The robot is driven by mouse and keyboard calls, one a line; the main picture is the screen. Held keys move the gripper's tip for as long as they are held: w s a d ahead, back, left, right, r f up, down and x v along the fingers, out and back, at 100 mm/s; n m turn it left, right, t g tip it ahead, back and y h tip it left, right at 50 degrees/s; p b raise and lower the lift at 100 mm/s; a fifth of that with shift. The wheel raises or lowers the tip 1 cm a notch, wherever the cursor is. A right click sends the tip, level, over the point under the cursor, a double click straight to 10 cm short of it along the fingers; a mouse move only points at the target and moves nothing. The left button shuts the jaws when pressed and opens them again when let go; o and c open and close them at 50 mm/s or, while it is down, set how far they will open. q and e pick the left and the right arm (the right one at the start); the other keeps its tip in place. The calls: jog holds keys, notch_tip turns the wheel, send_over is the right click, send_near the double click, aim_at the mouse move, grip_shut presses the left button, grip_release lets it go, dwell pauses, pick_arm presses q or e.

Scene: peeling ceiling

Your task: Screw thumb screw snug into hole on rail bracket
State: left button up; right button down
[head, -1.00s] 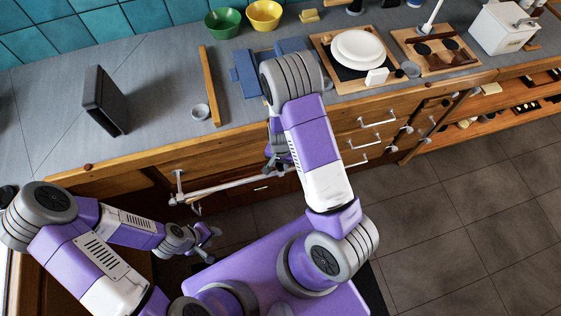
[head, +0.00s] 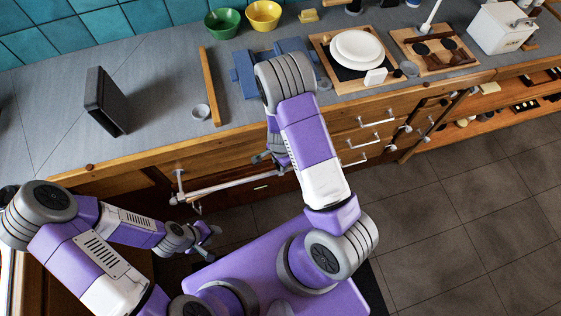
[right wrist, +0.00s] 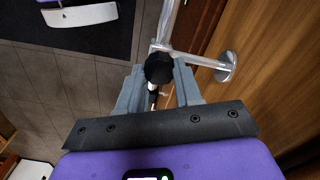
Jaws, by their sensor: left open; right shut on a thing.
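The thumb screw's round black knob (right wrist: 158,68) shows in the right wrist view between the fingertips of my right gripper (right wrist: 160,82), which is shut on it. The knob is right at the rail bracket (right wrist: 205,60), a metal arm with a round flange on the wooden front. The hole and the thread are hidden, so I cannot tell how deep the screw sits. In the head view my right gripper (head: 266,158) is at the rail, partly behind my own arm. My left gripper (head: 209,238) is open and empty, low and left, away from the rail.
The metal rail (head: 232,187) runs along the cabinet front below the counter edge. Drawer handles (head: 377,119) stick out to the right. The counter (head: 150,100) holds a dark upright box (head: 104,101), bowls and plates. The tiled floor (head: 450,220) at right is clear.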

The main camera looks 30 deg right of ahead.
jog(key=m, duration=0.2)
jog(key=shift+s+m+p, duration=0.1)
jog(key=shift+m+p, duration=0.3)
jog(key=shift+m, duration=1)
grip_release()
jog(key=n, duration=0.5)
jog(key=shift+f, duration=0.1)
jog(key=shift+n, duration=0.7)
